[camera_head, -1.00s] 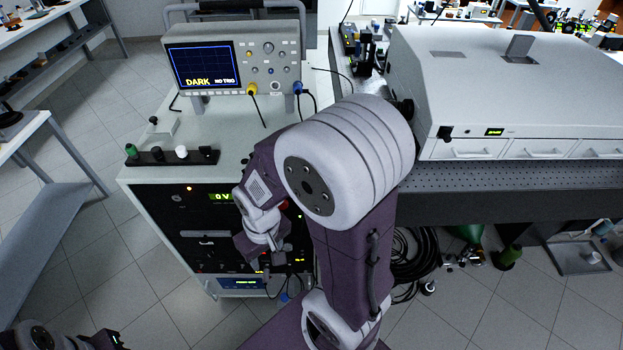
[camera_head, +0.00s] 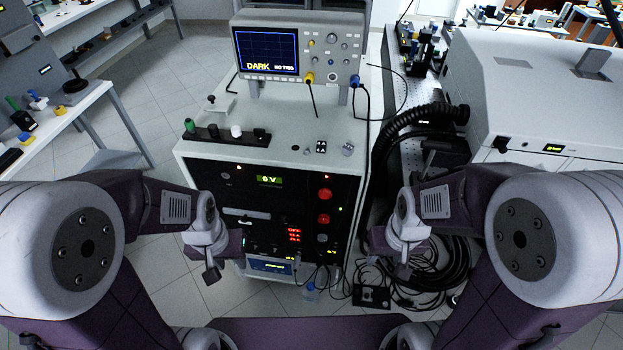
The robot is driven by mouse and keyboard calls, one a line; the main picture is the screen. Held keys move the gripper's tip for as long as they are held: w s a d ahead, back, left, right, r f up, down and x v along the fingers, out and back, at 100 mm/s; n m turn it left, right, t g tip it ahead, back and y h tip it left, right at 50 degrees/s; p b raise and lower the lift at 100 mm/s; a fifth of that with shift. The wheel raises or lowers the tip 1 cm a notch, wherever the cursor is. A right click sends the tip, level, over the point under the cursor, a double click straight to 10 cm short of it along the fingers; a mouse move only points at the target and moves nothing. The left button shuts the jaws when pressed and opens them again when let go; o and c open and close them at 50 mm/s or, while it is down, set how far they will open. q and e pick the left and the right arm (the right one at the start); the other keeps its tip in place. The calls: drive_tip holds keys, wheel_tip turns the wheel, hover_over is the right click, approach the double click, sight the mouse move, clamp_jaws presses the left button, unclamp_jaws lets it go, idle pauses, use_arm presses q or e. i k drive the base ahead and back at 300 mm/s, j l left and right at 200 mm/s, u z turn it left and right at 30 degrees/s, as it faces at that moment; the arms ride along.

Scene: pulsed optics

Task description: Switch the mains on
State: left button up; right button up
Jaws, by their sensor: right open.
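The rack cabinet (camera_head: 315,160) stands in the middle with a black front panel (camera_head: 222,197). The panel carries a green "0 V" display (camera_head: 269,179), an upper red knob or button (camera_head: 325,194), a lower red one (camera_head: 323,219) and lit red digits (camera_head: 294,235). Which control is the mains switch is too small to tell. My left gripper (camera_head: 212,272) hangs before the panel's lower left; its jaw opening is not clear. My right gripper (camera_head: 403,268) is open and empty, right of the cabinet. Neither visibly touches a control.
An oscilloscope (camera_head: 297,48) reading "DARK" stands on the cabinet. Coiled black cables (camera_head: 440,270) and a black box (camera_head: 371,296) lie on the floor at right. A large white enclosure (camera_head: 530,85) stands right.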

sight(322, 218)
drive_tip(key=j+z, duration=0.45)
drive_tip(key=k+j+z, duration=0.2)
drive_tip(key=j+z, duration=0.3)
